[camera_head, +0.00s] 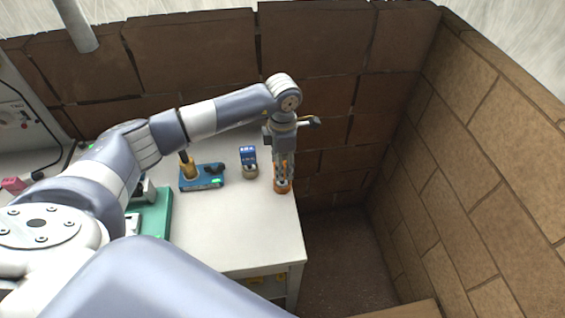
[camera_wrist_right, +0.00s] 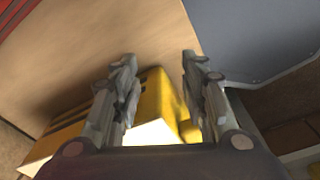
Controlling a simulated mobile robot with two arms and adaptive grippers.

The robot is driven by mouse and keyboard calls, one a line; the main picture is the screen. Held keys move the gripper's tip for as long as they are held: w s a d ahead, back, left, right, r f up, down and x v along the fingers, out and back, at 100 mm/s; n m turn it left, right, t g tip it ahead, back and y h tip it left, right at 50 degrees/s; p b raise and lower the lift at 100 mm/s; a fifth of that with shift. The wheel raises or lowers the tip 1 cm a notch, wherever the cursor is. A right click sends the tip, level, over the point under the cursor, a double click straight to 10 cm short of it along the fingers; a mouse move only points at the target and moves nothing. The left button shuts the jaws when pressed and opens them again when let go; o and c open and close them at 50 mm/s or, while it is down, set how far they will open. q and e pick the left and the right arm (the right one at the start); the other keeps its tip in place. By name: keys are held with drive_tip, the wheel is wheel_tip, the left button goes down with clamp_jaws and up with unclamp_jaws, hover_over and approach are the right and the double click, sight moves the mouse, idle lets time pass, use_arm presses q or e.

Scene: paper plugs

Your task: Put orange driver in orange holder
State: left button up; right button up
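In the head view, my left gripper (camera_head: 283,178) points down at the table's right edge. An orange, round holder-like piece (camera_head: 283,188) is directly below and around its fingertips. Some orange also shows between the fingers; I cannot tell whether this is the driver or part of the holder, or whether the fingers grip it. A yellow-orange upright handle (camera_head: 187,168) stands at a blue tool base (camera_head: 203,180) to the left. My right gripper (camera_wrist_right: 160,80) shows in the right wrist view with its fingers apart and nothing held between them.
A blue box (camera_head: 248,154) and a small tan round item (camera_head: 250,171) stand left of the left gripper. A green piece (camera_head: 155,213) lies farther left on the pale table (camera_head: 240,230). Brick walls stand behind and right. A yellow object (camera_wrist_right: 155,95) lies beyond my right fingers.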

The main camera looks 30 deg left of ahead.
use_arm(q)
drive_tip(key=shift+r, duration=0.1)
use_arm(e)
drive_tip(key=shift+r, duration=0.1)
use_arm(q)
drive_tip(key=shift+r, duration=0.15)
use_arm(e)
wheel_tip(320, 180, down, 4)
drive_tip(key=b, duration=0.4)
drive_tip(key=shift+d+f, duration=0.15)
drive_tip(key=shift+f, duration=0.05)
use_arm(q)
wheel_tip(320, 180, up, 12)
